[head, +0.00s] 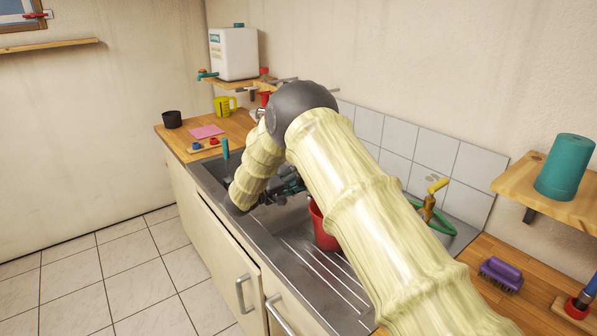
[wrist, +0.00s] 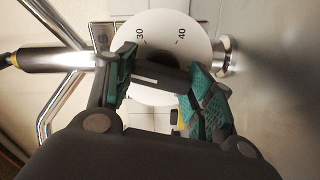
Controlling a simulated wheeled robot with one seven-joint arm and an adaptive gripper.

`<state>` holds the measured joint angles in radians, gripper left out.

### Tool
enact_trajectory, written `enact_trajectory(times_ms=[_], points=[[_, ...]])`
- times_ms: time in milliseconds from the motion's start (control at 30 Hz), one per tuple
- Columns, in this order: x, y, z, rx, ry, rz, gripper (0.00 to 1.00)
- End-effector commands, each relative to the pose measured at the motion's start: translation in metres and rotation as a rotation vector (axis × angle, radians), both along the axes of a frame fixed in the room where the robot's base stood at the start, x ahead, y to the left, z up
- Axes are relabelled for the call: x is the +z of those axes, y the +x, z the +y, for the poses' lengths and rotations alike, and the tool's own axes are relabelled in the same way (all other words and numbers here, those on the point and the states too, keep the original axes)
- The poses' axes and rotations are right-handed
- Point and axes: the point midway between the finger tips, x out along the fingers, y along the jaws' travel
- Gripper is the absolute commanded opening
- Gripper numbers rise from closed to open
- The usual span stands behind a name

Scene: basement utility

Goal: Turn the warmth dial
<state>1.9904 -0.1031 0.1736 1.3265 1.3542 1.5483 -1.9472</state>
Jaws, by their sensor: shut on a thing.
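The warmth dial shows in the wrist view as a white round plate (wrist: 165,25) with the numbers 30 and 40. A dark grip bar (wrist: 160,75) with a white line crosses it. My gripper (wrist: 161,68) has its teal-padded fingers on either side of this bar and is shut on it. The fingers and palm hide the lower part of the plate. In the head view my gripper (head: 287,187) is over the sink, partly behind my arm, and I cannot make out the dial there.
Chrome pipes (wrist: 60,95) run beside the dial in the wrist view. A white canister (head: 233,53) sits on a shelf behind. A purple brush (head: 500,273) lies at right.

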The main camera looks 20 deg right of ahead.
Motion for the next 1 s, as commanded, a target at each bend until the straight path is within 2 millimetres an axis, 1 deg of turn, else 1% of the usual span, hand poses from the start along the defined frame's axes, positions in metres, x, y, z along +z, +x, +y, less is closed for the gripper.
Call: enact_trajectory(times_ms=[200,400,700,1000], points=[[-0.0008,-0.0013,-0.0008,-0.003,-0.053,0.150,0.29],[-0.0019,-0.0013,-0.0008,-0.003,-0.085,0.239,0.29],[-0.0034,-0.0013,-0.0009,-0.002,-0.104,0.294,0.29],[-0.0038,-0.0013,-0.0010,-0.002,-0.105,0.298,0.29]])
